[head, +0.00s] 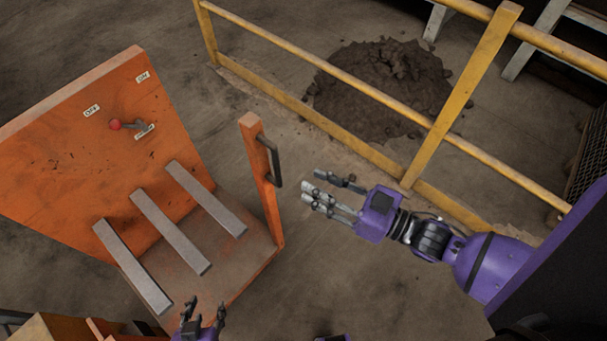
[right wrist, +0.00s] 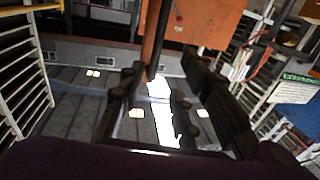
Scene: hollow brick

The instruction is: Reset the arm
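My right gripper (head: 322,194) is open and empty. It points left in the head view, to the right of an orange post (head: 262,185) with a black handle (head: 271,160), with a gap between them. In the right wrist view the fingers of this gripper (right wrist: 165,105) are spread apart with nothing held. My left gripper (head: 205,311) shows at the bottom edge of the head view, fingers apart and empty, below the grey bars; most of its arm is out of frame.
An orange machine panel (head: 60,160) has a red-knobbed lever (head: 115,124) with ON and OFF labels. Several grey bars (head: 170,230) jut from it. A yellow railing (head: 340,85) stands behind my right arm, with a dirt pile (head: 385,85) beyond. Floor is clear below the right gripper.

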